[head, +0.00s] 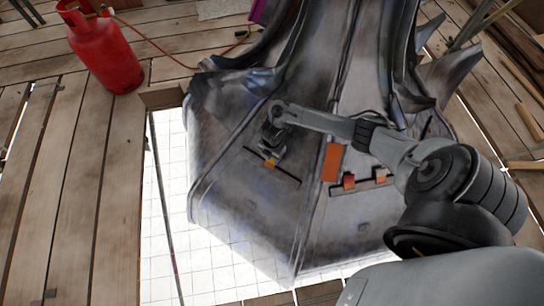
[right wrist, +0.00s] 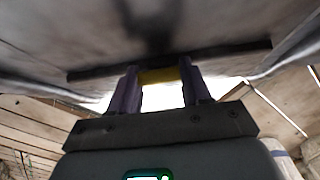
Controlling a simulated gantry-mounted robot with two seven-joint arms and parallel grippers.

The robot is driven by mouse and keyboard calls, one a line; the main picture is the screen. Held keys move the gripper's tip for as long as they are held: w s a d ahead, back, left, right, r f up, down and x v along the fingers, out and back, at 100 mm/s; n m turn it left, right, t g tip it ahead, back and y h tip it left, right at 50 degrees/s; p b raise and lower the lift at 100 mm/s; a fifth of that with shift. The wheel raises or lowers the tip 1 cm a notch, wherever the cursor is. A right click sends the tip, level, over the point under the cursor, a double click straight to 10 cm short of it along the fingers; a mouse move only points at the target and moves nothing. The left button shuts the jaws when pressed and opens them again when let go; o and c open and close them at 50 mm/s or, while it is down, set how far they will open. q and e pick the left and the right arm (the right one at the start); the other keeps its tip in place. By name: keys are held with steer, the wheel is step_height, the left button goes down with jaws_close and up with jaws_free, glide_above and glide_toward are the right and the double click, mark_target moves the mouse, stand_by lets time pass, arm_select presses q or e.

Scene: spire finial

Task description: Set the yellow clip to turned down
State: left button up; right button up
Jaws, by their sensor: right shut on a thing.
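The yellow clip (head: 271,163) sits at a dark slot in the left front face of the grey metal spire base (head: 240,215). My right gripper (head: 270,153) reaches in from the right and is shut on the clip, partly covering it. In the right wrist view, the two purple-grey fingers (right wrist: 160,88) stand on either side of the yellow clip (right wrist: 160,76), just below the dark slot (right wrist: 230,57). Whether the clip is turned up or down is hard to tell. My left gripper is not in view.
On the face to the right are an orange panel (head: 332,162) and two orange-red clips, one on the left (head: 349,180) and one on the right (head: 381,175). A red gas cylinder (head: 104,50) with a hose stands on the plank deck (head: 70,190). An opening in the deck surrounds the base.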

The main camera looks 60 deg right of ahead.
steer(key=shift+d+f+y, duration=0.2)
steer(key=shift+d+y, duration=0.15)
steer(key=shift+y, duration=0.35)
steer(key=o, duration=1.1)
steer(key=shift+c, duration=0.2)
steer(key=shift+r, duration=0.15)
step_height(320, 180, up, 10)
steer(key=d+p, duration=0.1)
steer(key=p, duration=0.5)
steer(key=shift+r, duration=0.25)
steer(key=shift+d, duration=0.1)
